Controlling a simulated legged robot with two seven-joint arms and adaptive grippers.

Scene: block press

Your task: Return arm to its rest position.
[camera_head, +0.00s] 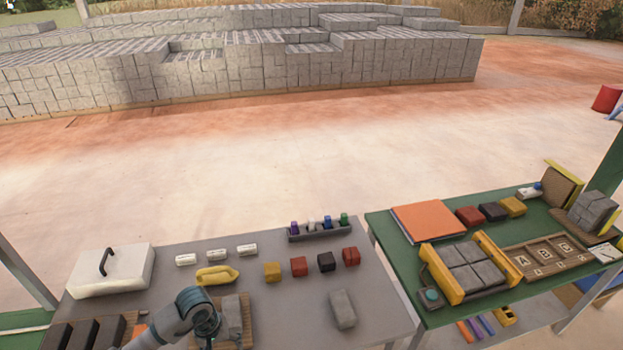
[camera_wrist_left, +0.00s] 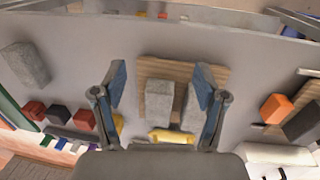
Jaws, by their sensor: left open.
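My left arm enters the head view from the bottom, left of centre. Its gripper (camera_wrist_left: 160,72) shows in the left wrist view with its two blue-tipped fingers spread wide and nothing between them. It hangs over a wooden board (camera_wrist_left: 215,75) with two grey blocks, one (camera_wrist_left: 158,100) between the fingers in that view and one (camera_wrist_left: 190,108) partly behind a finger. In the head view the arm hides part of the board (camera_head: 248,338), and one grey block (camera_head: 232,315) shows beside it. My right gripper is in neither view.
The grey table (camera_head: 280,325) also holds a loose grey block (camera_head: 342,309), a yellow tool (camera_head: 217,275), several coloured cubes, a white box (camera_head: 110,271) with a black handle and dark blocks (camera_head: 80,335) at left. A green table (camera_head: 400,252) with a yellow-sided press (camera_head: 467,268) stands right.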

